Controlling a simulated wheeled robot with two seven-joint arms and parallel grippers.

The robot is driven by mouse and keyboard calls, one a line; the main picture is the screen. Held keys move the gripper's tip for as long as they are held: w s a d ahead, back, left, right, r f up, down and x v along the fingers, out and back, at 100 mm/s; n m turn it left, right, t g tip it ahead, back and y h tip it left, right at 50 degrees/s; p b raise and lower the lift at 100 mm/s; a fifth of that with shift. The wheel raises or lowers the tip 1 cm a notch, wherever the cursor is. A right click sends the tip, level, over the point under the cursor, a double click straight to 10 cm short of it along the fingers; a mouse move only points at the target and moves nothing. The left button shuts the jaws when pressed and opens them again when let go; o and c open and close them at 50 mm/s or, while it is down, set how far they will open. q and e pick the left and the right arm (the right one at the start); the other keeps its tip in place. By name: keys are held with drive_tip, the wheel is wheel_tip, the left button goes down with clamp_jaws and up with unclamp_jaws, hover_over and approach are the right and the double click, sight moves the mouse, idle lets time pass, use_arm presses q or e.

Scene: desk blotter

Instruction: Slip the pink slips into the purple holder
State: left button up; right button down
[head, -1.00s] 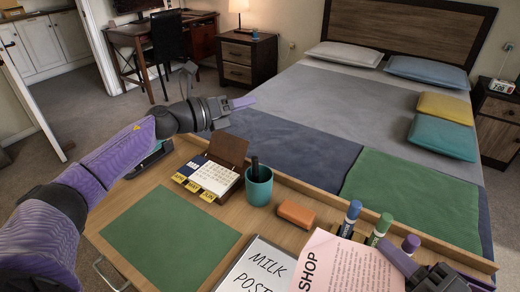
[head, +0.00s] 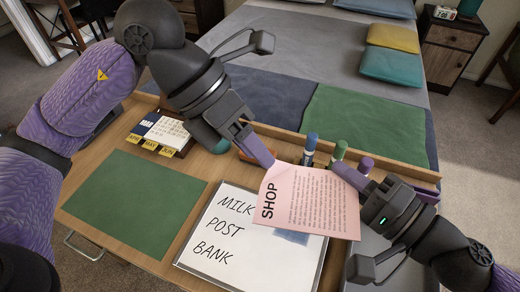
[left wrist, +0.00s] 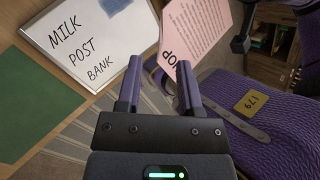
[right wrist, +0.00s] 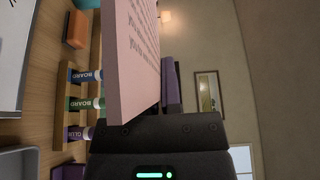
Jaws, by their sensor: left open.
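One pink slip (head: 310,203) headed SHOP is held up over the whiteboard (head: 225,258). My right gripper (head: 350,175) is shut on its right edge; the slip (right wrist: 130,60) fills the upper middle of the right wrist view. My left gripper (head: 262,152) is open at the slip's upper left corner. In the left wrist view, that slip (left wrist: 200,30) reaches down to the open fingers (left wrist: 158,70); I cannot tell whether they touch it. A purple piece, seemingly the holder (head: 427,194), is partly hidden behind my right gripper; a purple part (right wrist: 68,172) shows in the right wrist view.
A green blotter (head: 135,205) lies left. A calendar (head: 165,132), a mostly hidden teal cup (head: 205,138) and an orange block (right wrist: 77,29) are at the back. A grey tray (head: 400,275) lies front right.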

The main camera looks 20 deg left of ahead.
use_arm(q)
drive_tip(key=x, duration=0.3)
drive_tip(key=shift+c, duration=0.3)
